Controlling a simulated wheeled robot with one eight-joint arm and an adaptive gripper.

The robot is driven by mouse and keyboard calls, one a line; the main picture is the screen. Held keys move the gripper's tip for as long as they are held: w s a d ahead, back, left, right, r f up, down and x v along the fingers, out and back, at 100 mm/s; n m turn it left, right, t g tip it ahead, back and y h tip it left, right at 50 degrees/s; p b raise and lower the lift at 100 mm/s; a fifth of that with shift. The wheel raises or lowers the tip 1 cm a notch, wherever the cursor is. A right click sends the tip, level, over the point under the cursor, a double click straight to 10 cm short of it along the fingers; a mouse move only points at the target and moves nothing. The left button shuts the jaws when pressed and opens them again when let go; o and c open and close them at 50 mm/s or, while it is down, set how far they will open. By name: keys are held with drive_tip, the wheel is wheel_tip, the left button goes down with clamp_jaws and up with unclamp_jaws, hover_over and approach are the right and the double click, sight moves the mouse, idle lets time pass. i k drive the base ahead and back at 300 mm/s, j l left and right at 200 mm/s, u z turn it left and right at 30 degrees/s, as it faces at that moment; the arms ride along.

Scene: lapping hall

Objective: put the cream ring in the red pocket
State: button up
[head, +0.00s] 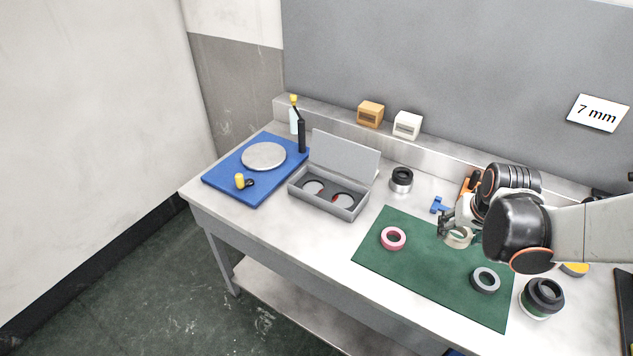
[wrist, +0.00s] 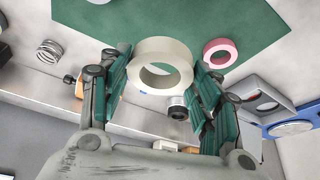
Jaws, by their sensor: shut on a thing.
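The cream ring (head: 459,239) is between the fingers of my gripper (head: 456,231), over the far part of the green mat. In the wrist view the cream ring (wrist: 144,50) is gripped at its sides by both fingers of my gripper (wrist: 161,66). I cannot tell whether it clears the mat. A grey case (head: 320,208) with its lid raised stands left of the mat, with two round pockets.
On the green mat (head: 415,275) lie a pink ring (head: 393,239) and a grey-black ring (head: 485,280). A dark-topped metal cylinder (head: 401,179) stands behind, between case and mat. A blue board (head: 227,186) with a metal disc (head: 264,156) lies far left.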

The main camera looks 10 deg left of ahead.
sight(314, 190)
drive_tip(key=i+j, duration=0.1)
drive_tip(key=j, duration=0.4)
drive_tip(key=i+j, duration=0.15)
drive_tip(key=j, duration=0.35)
drive_tip(key=i+j, duration=0.1)
drive_tip(key=j, duration=0.4)
drive_tip(key=i+j, duration=0.1)
drive_tip(key=j, duration=0.4)
drive_tip(key=i+j, duration=0.15)
drive_tip(key=j, duration=0.35)
drive_tip(key=i+j, duration=0.1)
drive_tip(key=j, duration=0.4)
drive_tip(key=z, duration=0.05)
